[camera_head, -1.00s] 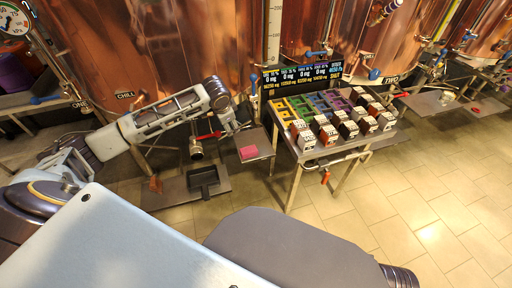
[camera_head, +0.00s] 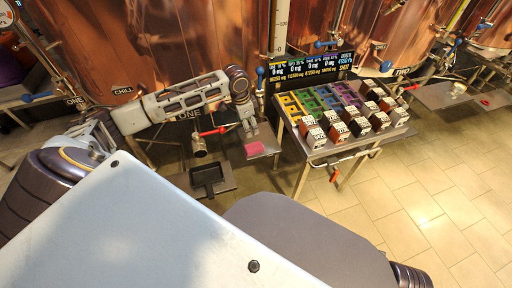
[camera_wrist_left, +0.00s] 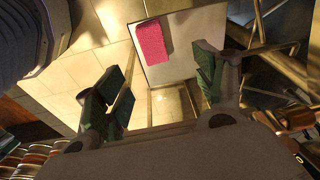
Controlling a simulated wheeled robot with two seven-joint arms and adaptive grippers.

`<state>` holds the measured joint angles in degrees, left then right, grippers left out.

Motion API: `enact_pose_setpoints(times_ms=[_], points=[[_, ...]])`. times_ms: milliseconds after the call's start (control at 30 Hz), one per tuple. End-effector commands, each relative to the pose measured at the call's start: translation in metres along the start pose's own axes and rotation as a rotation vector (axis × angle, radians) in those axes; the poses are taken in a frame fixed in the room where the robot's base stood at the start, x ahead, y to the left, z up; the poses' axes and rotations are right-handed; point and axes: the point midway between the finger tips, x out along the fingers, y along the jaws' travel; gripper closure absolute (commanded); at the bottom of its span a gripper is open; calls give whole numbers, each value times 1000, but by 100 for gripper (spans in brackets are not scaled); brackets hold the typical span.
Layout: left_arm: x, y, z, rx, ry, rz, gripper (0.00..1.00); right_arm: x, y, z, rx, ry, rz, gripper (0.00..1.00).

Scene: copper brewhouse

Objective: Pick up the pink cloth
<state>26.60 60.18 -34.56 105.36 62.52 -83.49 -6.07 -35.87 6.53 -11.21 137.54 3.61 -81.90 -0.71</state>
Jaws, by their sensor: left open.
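The pink cloth (camera_head: 254,148) lies flat on a small grey metal shelf (camera_head: 268,140) left of the display table. In the left wrist view the pink cloth (camera_wrist_left: 152,43) shows as a folded rectangle near the far edge of the pale shelf (camera_wrist_left: 187,62). My left gripper (camera_head: 250,134) hangs just above and behind the cloth. In the wrist view my left gripper (camera_wrist_left: 160,85) is open, its green-padded fingers apart with nothing between them, and the cloth lies beyond the fingertips. My right gripper is not in view.
A metal table (camera_head: 310,157) with coloured trays and several boxes stands right of the shelf. A black dustpan-like tray (camera_head: 207,177) sits on a low platform to the left. Copper vessels (camera_head: 180,40) stand behind. The tiled floor (camera_head: 440,215) at right is clear.

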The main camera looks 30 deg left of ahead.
Motion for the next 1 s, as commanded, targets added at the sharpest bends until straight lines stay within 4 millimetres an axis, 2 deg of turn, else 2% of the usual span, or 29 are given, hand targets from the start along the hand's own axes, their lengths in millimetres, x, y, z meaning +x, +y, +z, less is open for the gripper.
enact_pose_setpoints(times_ms=[167, 667, 867, 1000], points=[[0, 9, 1, 11, -5, 39, 30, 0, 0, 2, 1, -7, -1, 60], [2, 9, 2, 30, -10, 38, 30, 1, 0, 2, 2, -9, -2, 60], [17, 9, 3, 30, -11, 39, 30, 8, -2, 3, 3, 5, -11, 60], [34, 10, 3, 30, -11, 38, 30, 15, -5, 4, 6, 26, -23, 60]])
